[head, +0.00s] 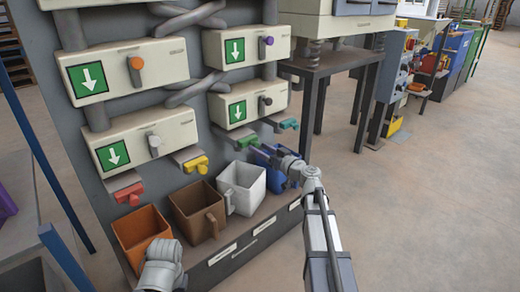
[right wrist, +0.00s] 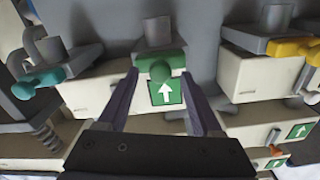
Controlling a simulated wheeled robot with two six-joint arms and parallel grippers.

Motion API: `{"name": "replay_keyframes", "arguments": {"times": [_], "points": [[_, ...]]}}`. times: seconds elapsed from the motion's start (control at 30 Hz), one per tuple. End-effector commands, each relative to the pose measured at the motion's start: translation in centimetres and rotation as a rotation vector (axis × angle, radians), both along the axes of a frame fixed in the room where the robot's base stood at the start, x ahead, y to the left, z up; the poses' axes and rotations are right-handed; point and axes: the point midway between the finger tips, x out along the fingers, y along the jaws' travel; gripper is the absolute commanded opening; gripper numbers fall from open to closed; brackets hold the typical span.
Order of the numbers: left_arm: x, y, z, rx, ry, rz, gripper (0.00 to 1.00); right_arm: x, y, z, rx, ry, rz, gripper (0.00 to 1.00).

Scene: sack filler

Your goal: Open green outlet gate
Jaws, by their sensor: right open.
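The green outlet gate (head: 247,141) sits under its spout in the lower row of the sack filler, between the yellow gate (head: 196,164) and the teal gate (head: 288,124). My right gripper (head: 263,152) is at the green gate. In the right wrist view, the green gate (right wrist: 160,65) lies between the tips of my open right gripper (right wrist: 160,76), one finger on each side. I cannot tell whether either finger touches it. My left gripper is not in view; only a grey part of my left arm shows at the bottom of the head view.
A red gate (head: 129,194) is at the left. Orange (head: 143,238), brown (head: 198,212), white (head: 241,187) and blue (head: 277,166) containers stand on the shelf below the gates. Cream valve boxes (head: 150,140) are above. Open floor lies to the right.

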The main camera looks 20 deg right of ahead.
Motion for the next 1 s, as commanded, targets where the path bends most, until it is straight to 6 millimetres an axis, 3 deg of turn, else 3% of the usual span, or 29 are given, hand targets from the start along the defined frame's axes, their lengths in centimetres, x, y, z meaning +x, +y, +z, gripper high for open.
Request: {"name": "replay_keyframes", "arguments": {"times": [0.4, 1.0], "points": [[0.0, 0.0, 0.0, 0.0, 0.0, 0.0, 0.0, 0.74, 0.29, -0.01, 0.0, 0.0, 0.0, 0.67], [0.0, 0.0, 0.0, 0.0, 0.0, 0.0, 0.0, 0.74, 0.29, -0.01, 0.0, 0.0, 0.0, 0.0]]}}
